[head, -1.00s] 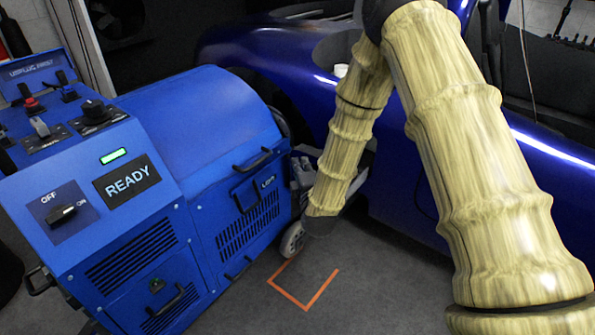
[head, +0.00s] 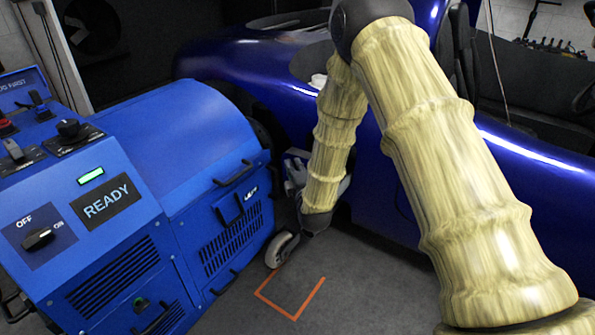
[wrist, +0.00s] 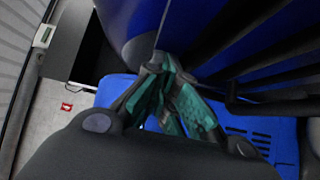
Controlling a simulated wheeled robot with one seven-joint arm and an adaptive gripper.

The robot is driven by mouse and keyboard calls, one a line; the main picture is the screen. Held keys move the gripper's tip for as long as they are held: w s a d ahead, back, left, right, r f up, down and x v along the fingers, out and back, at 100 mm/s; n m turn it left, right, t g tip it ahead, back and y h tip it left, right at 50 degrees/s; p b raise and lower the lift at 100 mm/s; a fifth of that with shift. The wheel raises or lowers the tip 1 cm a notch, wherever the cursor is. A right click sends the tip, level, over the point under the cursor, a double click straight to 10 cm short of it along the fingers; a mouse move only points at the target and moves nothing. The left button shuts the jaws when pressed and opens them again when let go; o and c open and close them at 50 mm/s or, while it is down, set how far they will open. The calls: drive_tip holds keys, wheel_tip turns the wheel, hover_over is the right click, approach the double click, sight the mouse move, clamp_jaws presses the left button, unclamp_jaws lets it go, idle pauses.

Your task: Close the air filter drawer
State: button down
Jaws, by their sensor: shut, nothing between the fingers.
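The blue machine (head: 170,150) stands at the left in the head view, with a lit READY display. Its lower front has a panel with a green knob (head: 139,304) and a dark handle (head: 163,316). Its side has vents and more dark handles (head: 232,173). I cannot tell which panel is the air filter drawer, or how far out it stands. My gripper (wrist: 160,68) shows teal fingers that meet at their tips in the wrist view, shut and empty. In the head view my arm mostly hides it, to the right of the machine's side.
A dark blue car (head: 385,190) stands behind and to the right of my arm. A caster wheel (head: 281,249) is at the machine's right edge. An orange floor marking (head: 292,317) lies on open grey floor. Dark bars (wrist: 270,106) pass close right of my fingers.

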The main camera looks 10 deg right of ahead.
drive_tip(key=w+d, duration=1)
drive_tip(key=d, duration=0.1)
drive_tip(key=shift+w+d+p, duration=0.15)
drive_tip(key=shift+d+p, duration=0.05)
drive_tip(key=shift+p, duration=0.15)
drive_tip(key=shift+w+d+r, duration=0.1)
drive_tip(key=shift+w+d, duration=0.05)
drive_tip(key=shift+d, duration=0.05)
drive_tip(key=shift+d+r, duration=0.1)
drive_tip(key=shift+r, duration=0.05)
